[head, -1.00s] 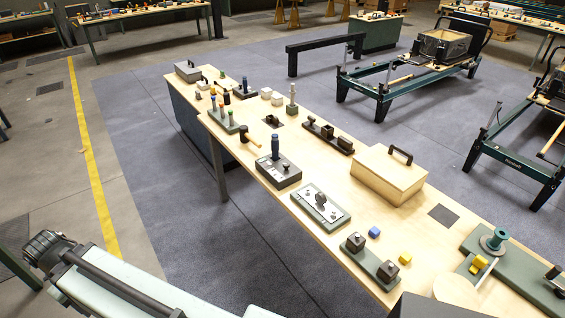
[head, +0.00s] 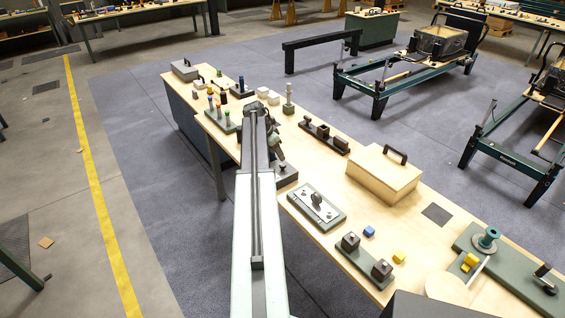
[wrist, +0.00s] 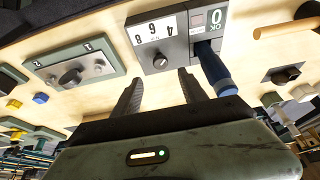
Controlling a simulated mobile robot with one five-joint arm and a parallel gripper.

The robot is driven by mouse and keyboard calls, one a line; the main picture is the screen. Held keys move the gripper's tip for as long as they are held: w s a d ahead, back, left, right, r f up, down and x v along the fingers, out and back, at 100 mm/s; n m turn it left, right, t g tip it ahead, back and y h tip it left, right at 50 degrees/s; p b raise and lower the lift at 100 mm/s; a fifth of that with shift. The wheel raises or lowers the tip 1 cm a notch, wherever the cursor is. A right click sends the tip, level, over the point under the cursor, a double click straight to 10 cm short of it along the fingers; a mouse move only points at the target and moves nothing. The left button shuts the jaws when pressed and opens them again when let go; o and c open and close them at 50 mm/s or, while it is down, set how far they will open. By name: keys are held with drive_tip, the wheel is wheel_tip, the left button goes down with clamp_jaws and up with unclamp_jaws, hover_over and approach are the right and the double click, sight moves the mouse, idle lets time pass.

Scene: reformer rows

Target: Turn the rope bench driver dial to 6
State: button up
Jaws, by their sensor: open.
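The dark driver block (wrist: 178,48) is ahead of my gripper in the wrist view. It carries a white plate (wrist: 150,29) with upside-down numbers, of which 4, 6 and 8 seem readable. A small round slotted knob (wrist: 160,62) sits beside the plate. A display (wrist: 208,18) reads 0 and OK, and a blue handle (wrist: 216,75) stands at the block's right. My gripper (wrist: 158,84) is open and empty, its fingertips short of the knob and to either side. In the head view my arm hides most of the block (head: 287,174).
A grey-green panel with a dark knob (wrist: 70,76) lies left of the block in the wrist view. In the head view a wooden box (head: 383,174), blue cube (head: 369,231) and yellow cube (head: 399,256) are on the bench. Pegs (head: 222,116) stand farther back.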

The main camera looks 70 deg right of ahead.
sight(283, 164)
drive_tip(key=b+x, duration=0.6)
drive_tip(key=x, duration=0.1)
drive_tip(key=shift+w+a+f+b, duration=0.2)
drive_tip(key=shift+b, duration=0.1)
drive_tip(key=shift+s+d+f+b, duration=0.15)
drive_tip(key=shift+d+f+b, duration=0.05)
drive_tip(key=shift+f+b, duration=0.2)
drive_tip(key=shift+r, duration=0.15)
clamp_jaws()
drive_tip(key=shift+s+d, duration=0.1)
drive_tip(key=shift+d, duration=0.1)
drive_tip(key=shift+a, duration=0.15)
